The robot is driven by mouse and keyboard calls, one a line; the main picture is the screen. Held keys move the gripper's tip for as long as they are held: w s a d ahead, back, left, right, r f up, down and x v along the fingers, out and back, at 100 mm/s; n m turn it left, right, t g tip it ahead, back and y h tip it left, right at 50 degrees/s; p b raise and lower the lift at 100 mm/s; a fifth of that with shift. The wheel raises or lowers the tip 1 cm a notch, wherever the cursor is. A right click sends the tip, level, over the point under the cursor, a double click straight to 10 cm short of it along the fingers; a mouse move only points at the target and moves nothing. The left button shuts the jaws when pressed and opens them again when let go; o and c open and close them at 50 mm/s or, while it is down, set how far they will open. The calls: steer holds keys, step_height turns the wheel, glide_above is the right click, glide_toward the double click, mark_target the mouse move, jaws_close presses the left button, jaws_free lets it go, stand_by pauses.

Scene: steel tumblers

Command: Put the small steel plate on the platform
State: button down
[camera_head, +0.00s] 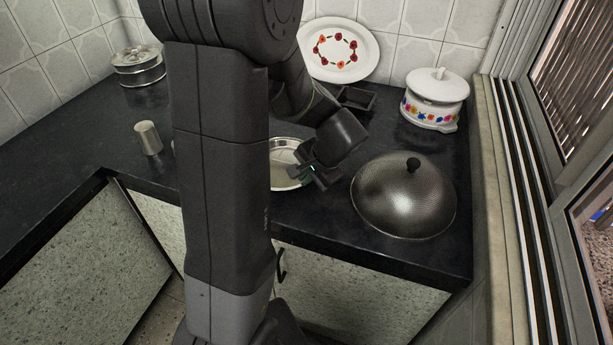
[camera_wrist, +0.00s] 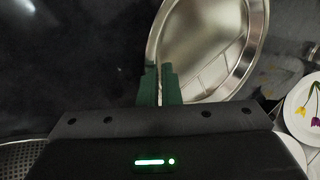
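The small steel plate (camera_head: 284,152) is a shallow, shiny round dish with a raised rim. In the head view my arm hides its left part. It fills the upper middle of the wrist view (camera_wrist: 205,45). My gripper (camera_head: 318,176) is at the plate's right, near edge. In the wrist view its green fingers (camera_wrist: 160,84) are close together at the plate's rim, with the rim running between them. I cannot tell whether the plate rests on the counter or is slightly raised. A dark low stand (camera_head: 356,99) at the back, partly hidden, may be the platform.
A domed steel lid (camera_head: 404,200) stands close right of my gripper. A white flowered pot (camera_head: 435,99) is behind it. A white plate (camera_head: 340,50) leans on the wall. A steel tumbler (camera_head: 148,138) and canister (camera_head: 139,67) stand left on the dark counter (camera_head: 75,130).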

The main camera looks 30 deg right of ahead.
steer(key=shift+f, duration=0.2)
steer(key=c, duration=1.9)
jaws_free()
steer(key=shift+r, duration=0.1)
steer(key=shift+d+r, duration=0.1)
steer(key=shift+r, duration=0.3)
steer(key=p+v, duration=0.1)
steer(key=v, duration=1)
steer(key=shift+s+r, duration=0.2)
